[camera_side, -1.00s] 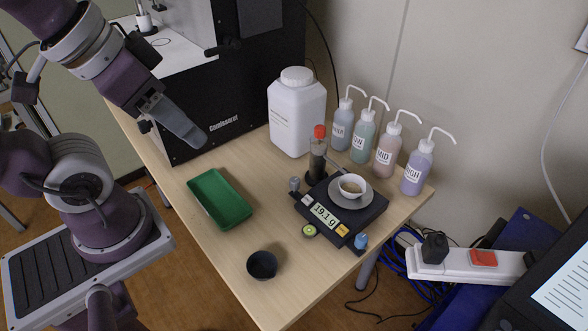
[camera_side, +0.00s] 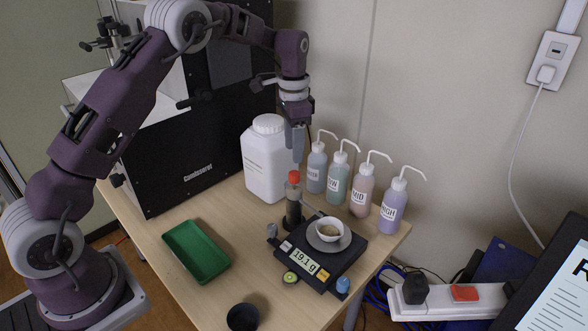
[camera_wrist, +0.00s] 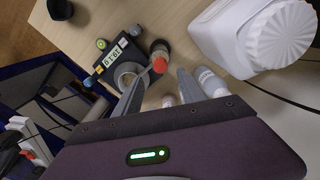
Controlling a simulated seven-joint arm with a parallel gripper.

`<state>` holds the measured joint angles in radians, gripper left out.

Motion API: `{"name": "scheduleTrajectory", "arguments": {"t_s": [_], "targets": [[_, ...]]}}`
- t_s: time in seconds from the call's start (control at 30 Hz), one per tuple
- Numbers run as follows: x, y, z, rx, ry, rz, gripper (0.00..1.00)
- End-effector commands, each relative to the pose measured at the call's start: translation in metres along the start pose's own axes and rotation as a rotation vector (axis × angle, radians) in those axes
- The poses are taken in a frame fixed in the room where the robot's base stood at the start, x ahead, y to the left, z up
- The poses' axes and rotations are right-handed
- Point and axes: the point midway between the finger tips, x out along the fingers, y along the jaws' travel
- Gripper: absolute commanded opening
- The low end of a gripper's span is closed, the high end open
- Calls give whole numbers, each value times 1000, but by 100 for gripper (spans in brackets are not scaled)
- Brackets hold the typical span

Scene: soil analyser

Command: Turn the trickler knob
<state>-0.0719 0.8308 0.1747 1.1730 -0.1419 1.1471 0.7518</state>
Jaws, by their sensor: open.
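A small white cup (camera_side: 329,230) with brownish contents sits on the balance pan, and the display reads about 19.1 g. My gripper (camera_side: 297,158) points down just above the red knob, apart from it. In the wrist view, the open, empty fingers (camera_wrist: 160,82) lie to either side of the red knob (camera_wrist: 160,65), which shows between them farther off.
A large white jar (camera_side: 265,160) stands close behind the trickler. Several wash bottles (camera_side: 338,178) line the back edge to the right. A green tray (camera_side: 196,251) and a black bowl (camera_side: 243,318) are in front. A black analyser (camera_side: 190,150) stands at the left.

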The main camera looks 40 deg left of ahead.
Motion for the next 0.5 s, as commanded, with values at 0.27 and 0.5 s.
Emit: {"name": "scheduleTrajectory", "arguments": {"t_s": [0.27,0.5], "targets": [[50,0,0,4,-5,3,47],[73,-1,-1,4,-3,1,47]]}}
